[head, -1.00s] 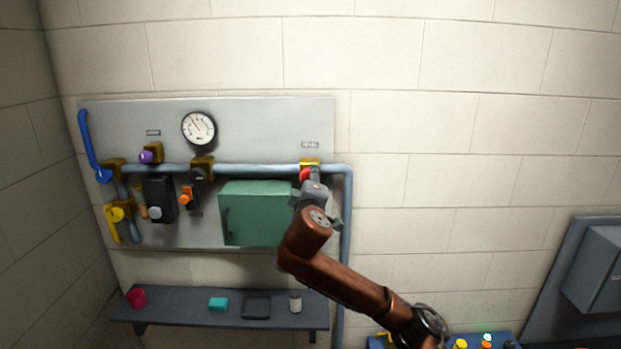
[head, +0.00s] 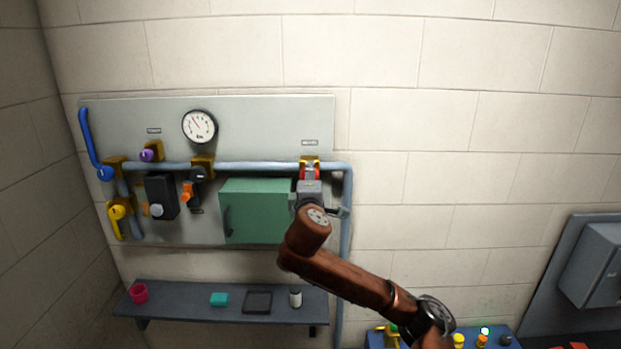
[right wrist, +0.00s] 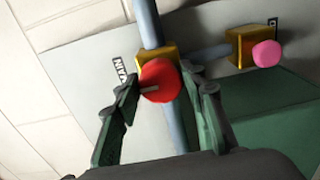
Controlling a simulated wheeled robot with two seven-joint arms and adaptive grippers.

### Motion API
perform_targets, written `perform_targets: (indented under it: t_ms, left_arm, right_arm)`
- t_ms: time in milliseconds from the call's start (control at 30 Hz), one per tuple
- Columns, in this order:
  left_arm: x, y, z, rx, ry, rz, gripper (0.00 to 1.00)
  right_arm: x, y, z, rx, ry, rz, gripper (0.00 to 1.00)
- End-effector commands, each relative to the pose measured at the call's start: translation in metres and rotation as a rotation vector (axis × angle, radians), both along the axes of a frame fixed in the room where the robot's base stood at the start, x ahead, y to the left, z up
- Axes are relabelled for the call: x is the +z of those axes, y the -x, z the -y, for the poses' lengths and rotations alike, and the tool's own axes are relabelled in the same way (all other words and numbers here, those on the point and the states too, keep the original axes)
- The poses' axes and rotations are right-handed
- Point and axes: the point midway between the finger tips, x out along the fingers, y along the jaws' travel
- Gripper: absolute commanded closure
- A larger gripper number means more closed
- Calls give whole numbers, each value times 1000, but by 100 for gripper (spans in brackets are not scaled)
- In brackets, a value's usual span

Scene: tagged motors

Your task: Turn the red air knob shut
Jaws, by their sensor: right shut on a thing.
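The red knob (right wrist: 160,82) sits on a brass valve block on the blue-grey pipe, at the right end of the wall panel. A thin pale bar shows on its face. My right gripper (right wrist: 163,84) is shut on the red knob, one green finger on each side. It also shows in the head view (head: 308,183), reaching up from below right. A label reading MAIN (right wrist: 119,71) is beside the valve. My left gripper is in neither view.
A green cabinet (head: 255,210) is close left of my gripper. A pink knob (right wrist: 267,53) is near the red one in the wrist view. A gauge (head: 199,126) and other valves are further left. A shelf (head: 180,300) with small items is below.

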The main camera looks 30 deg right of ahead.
Motion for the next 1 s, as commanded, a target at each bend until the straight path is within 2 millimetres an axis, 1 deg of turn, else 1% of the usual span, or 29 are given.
perform_targets:
  t_ms: [167, 200, 400, 667, 767, 867, 1000]
  left_arm:
    - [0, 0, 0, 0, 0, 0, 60]
    - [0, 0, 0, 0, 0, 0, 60]
    - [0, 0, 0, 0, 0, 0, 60]
    - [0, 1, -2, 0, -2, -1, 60]
    - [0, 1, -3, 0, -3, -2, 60]
    - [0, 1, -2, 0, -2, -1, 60]
    - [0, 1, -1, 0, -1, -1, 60]
  right_arm:
    - [-1, 0, -1, 1, 1, -2, 86]
    - [-1, 0, -1, 1, 1, -2, 59]
    - [-1, 0, 0, 1, 0, -1, 45]
    - [0, 0, 0, 0, -1, -1, 44]
    - [0, 4, -3, 2, 0, 0, 44]
    - [0, 13, -10, 4, 0, 1, 44]
    - [-1, 37, -25, 6, -1, 0, 44]
